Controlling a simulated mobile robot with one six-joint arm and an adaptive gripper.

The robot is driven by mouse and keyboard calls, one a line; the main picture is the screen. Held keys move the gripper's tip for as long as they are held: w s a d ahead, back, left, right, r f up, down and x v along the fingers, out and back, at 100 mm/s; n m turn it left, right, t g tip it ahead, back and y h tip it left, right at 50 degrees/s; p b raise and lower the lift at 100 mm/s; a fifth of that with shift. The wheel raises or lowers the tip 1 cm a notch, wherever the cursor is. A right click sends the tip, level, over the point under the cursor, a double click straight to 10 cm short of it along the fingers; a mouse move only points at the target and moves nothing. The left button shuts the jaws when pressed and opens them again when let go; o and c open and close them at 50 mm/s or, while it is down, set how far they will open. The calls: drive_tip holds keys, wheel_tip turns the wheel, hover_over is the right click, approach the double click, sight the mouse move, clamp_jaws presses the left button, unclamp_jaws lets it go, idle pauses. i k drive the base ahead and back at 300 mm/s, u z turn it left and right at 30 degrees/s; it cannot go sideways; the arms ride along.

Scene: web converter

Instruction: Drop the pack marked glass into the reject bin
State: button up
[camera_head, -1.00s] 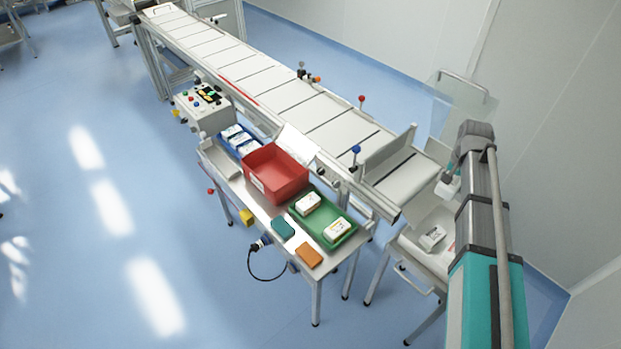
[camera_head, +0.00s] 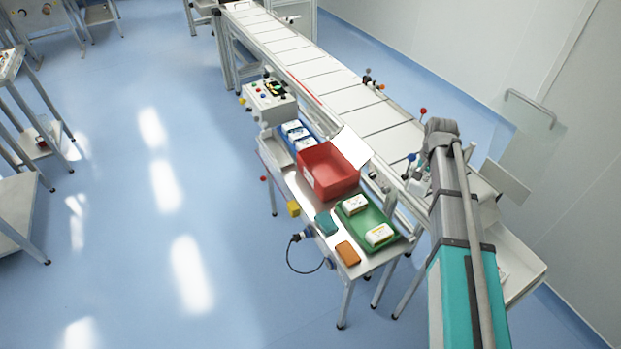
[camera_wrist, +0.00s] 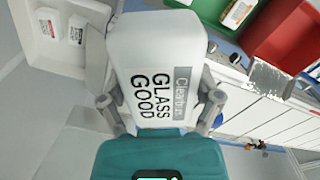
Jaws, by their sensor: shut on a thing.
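My gripper (camera_wrist: 160,105) is shut on a white pack (camera_wrist: 150,50), with one finger on each side. The pack's printed face shows "GLASS" and "GOOD" in large letters beside a grey "Clean" label. In the head view my arm hides most of the gripper and the pack. The red bin (camera_head: 325,170) stands open on the steel side table, left of my arm, and looks empty. Part of the red bin (camera_wrist: 285,35) also shows at the upper right of the wrist view, apart from the held pack.
A green tray (camera_head: 365,223) with two white packs is in front of the red bin. A blue tray (camera_head: 305,134) with packs is behind it. Teal (camera_head: 326,222) and orange (camera_head: 348,253) blocks lie near the table edge. The conveyor (camera_head: 340,95) runs alongside. A white tray (camera_head: 525,262) stands right.

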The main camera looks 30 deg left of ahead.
sight(331, 179)
drive_tip(key=u, duration=0.75)
drive_tip(key=i, duration=1.05)
drive_tip(key=z, duration=0.05)
